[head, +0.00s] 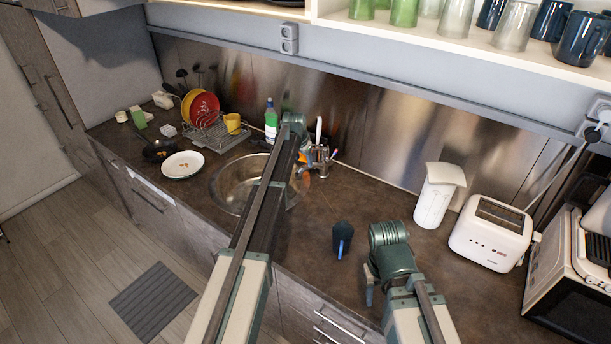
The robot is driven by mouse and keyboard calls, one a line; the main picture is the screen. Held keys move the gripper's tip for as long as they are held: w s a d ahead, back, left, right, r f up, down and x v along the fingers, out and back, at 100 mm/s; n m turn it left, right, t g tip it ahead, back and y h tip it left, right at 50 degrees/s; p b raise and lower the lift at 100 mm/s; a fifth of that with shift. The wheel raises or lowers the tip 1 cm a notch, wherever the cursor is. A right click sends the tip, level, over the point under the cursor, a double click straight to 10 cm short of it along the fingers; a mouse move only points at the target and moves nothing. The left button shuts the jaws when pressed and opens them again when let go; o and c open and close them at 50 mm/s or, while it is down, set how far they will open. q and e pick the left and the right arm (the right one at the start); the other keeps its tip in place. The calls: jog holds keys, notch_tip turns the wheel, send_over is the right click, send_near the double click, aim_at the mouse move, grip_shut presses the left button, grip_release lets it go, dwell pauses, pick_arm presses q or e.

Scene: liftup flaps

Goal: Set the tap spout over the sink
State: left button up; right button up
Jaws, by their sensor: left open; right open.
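The chrome tap (321,160) stands at the back right of the round steel sink (228,186), near the metal splashback. My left arm reaches across the sink and covers its right part. My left gripper (304,156) is open at the tap, close beside it; whether it touches the tap I cannot tell. The spout is largely hidden by the gripper and wrist, so its exact direction is unclear. My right gripper (370,285) is open and low over the counter at the front right, well away from the tap, and partly hidden by its own wrist.
A dark blue mug (342,238) stands on the counter between my arms. A dish rack (215,132), a white plate (183,164) and a green-white bottle (271,121) are around the sink. A white canister (436,197) and toaster (490,234) stand right. A shelf (450,45) overhangs the back.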

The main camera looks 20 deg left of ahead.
aim_at(305, 166)
pick_arm(q)
jog(key=b+x, duration=0.6)
jog(key=x, duration=0.1)
jog(key=shift+w+f, duration=0.1)
jog(key=shift+f, duration=0.25)
jog(key=shift+r, duration=0.1)
grip_shut()
dwell(1.0)
